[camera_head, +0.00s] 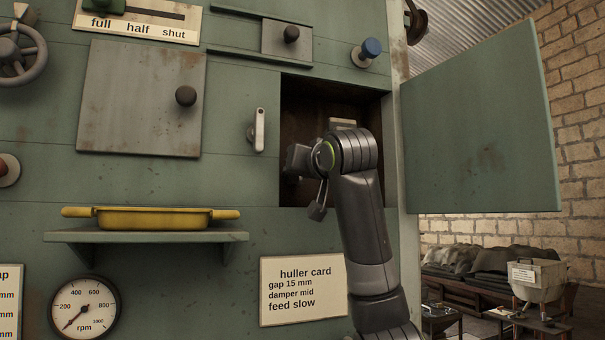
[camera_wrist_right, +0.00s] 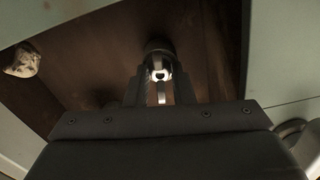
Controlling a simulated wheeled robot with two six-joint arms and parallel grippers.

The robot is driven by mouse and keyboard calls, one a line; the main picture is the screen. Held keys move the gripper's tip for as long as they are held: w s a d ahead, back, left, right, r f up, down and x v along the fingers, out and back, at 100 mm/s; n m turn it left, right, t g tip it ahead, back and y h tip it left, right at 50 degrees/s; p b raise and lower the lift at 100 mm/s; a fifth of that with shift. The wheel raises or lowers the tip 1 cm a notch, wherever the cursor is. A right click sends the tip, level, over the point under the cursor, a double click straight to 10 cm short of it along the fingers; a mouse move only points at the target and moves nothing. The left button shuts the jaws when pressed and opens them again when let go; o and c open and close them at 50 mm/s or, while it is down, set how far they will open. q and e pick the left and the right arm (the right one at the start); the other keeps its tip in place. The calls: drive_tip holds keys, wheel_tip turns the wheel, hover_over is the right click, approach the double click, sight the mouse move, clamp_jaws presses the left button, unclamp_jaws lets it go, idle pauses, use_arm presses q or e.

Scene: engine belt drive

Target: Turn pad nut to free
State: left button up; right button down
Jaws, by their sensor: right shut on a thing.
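My right arm reaches from below into the open dark compartment (camera_head: 300,105) in the green machine front. My right gripper is inside it; its fingertips are hidden in the head view. In the right wrist view my right gripper (camera_wrist_right: 158,92) is shut on a small shiny metal piece, the pad nut (camera_wrist_right: 159,73), with a dark round part around or behind it. The fingers lie on both sides of it. How far the nut is turned cannot be told. My left gripper is not in view.
The compartment's green door (camera_head: 480,130) stands wide open at right. A white handle (camera_head: 259,130) is left of the opening. A yellow tray (camera_head: 152,218) rests on a shelf (camera_head: 150,236) at lower left. A pale lump (camera_wrist_right: 21,60) shows at the left in the wrist view.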

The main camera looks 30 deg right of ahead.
drive_tip(key=shift+f+n, duration=0.1)
drive_tip(key=shift+n, duration=0.9)
drive_tip(key=c, duration=1.3)
unclamp_jaws()
drive_tip(key=shift+o, duration=0.2)
drive_tip(key=b+v, duration=1.2)
drive_tip(key=v, duration=0.5)
drive_tip(key=shift+s+a, duration=0.2)
